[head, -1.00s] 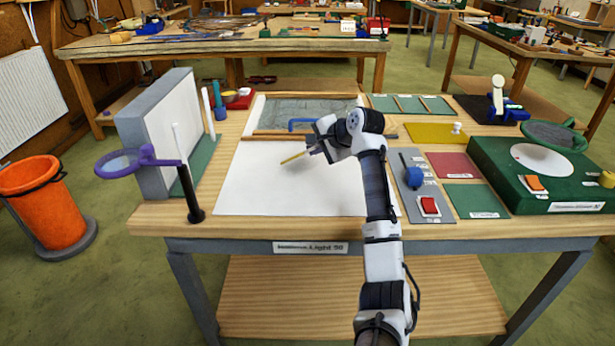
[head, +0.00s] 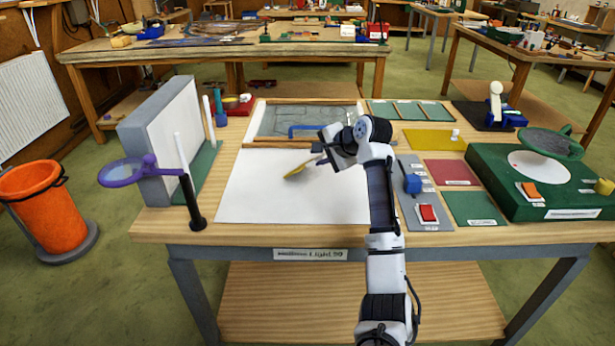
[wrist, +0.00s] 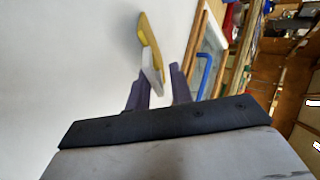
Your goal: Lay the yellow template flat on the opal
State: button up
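The yellow template (head: 297,170) is in my gripper (head: 320,158) above the large white sheet (head: 260,200) in the head view. In the wrist view, the template (wrist: 148,38) shows as a narrow, curved yellow piece seen nearly edge-on. A pale grip piece (wrist: 152,78) on it lies between the dark fingers of my gripper (wrist: 156,86), which are shut on it. The template is tilted, not flat. Its gap to the white sheet is hard to judge. The large white sheet looks like the opal, but no label shows on it.
A wooden frame with grey panel (head: 308,120) and a blue handle (head: 300,130) lie behind the sheet. A white upright panel (head: 170,125) and magnifier (head: 128,170) stand left. A yellow sheet (head: 430,139), grey switch plate (head: 415,200) and green machine (head: 520,190) lie right.

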jog(key=p+v, duration=0.2)
jog(key=v, duration=0.3)
jog(key=shift+d+r+p, duration=0.1)
jog(key=shift+p, duration=0.3)
notch_tip(320, 180, up, 8)
jog(key=s+d+p, duration=0.1)
jog(key=p, duration=0.2)
jog(key=shift+s+d, duration=0.25)
jog(key=shift+s, duration=0.15)
